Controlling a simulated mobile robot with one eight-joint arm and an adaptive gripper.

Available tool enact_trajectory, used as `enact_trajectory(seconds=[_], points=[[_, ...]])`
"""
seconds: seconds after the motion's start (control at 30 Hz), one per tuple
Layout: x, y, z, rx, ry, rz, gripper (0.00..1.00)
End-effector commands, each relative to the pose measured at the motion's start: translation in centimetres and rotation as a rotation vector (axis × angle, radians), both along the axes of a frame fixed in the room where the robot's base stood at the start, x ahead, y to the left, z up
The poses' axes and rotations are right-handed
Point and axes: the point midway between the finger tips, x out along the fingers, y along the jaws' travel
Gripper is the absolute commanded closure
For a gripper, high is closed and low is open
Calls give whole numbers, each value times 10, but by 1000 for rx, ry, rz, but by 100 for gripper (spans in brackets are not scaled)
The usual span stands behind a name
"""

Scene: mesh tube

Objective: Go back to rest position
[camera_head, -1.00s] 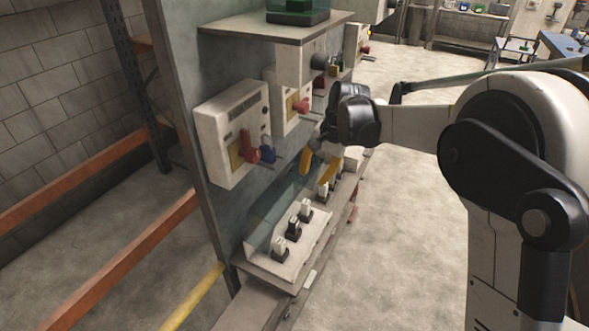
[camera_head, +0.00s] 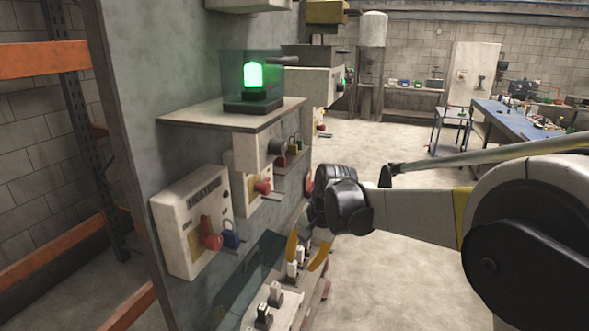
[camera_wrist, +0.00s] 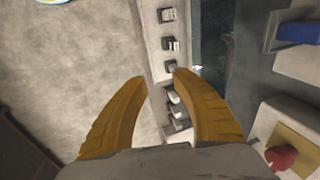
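My gripper (camera_head: 302,266) hangs beside the grey panel (camera_head: 165,120), with its yellow fingers pointing down. In the wrist view the two curved fingers of my gripper (camera_wrist: 162,76) stand apart with nothing held between them. Beneath them is a ledge (camera_wrist: 152,62) with a row of small black and white pieces. My arm reaches in from the right of the head view.
Open floor (camera_head: 385,290) lies to the right; a blue bench (camera_head: 520,120) stands farther back.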

Motion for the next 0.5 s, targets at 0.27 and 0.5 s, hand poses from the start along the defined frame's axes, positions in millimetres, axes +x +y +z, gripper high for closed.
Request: enact_trajectory(seconds=[0.27,0.5], points=[[-89,-75,20,-94,-194,65,68],[-175,-129,-1,-210,-353,135,68]])
